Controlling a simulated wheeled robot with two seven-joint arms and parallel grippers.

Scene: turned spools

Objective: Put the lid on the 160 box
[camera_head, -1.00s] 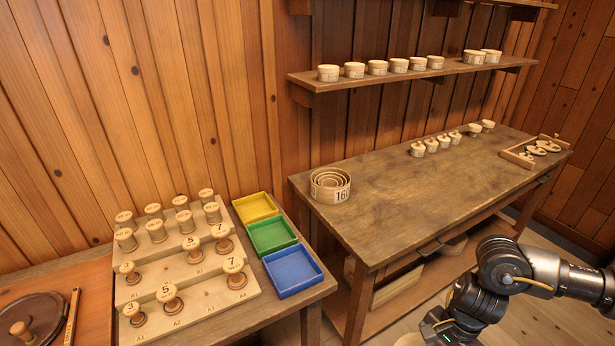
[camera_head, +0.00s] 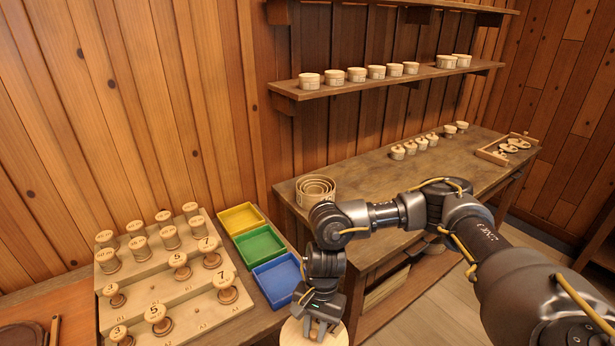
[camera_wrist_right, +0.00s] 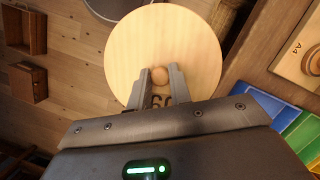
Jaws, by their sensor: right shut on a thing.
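The 160 box (camera_head: 303,198) is a round pale wooden box with smaller boxes nested inside. It stands open at the near left end of the workbench, its number face partly hidden by my right arm. My right gripper (camera_head: 316,328) is low in front of the bench, beside the blue tray, pointing down. It is shut on the knob of a round pale lid (camera_head: 289,334). In the right wrist view the lid (camera_wrist_right: 165,35) shows as a flat disc with its knob between the fingers, and digits reading "60" partly covered. My left gripper is not in view.
The workbench (camera_head: 390,172) is mostly bare between the box and several small pots (camera_head: 414,146). A wooden tray (camera_head: 506,150) is at its far end. Yellow, green and blue trays (camera_head: 277,279) and a stepped spool rack (camera_head: 150,262) stand at left. A wall shelf (camera_head: 350,87) holds several tubs.

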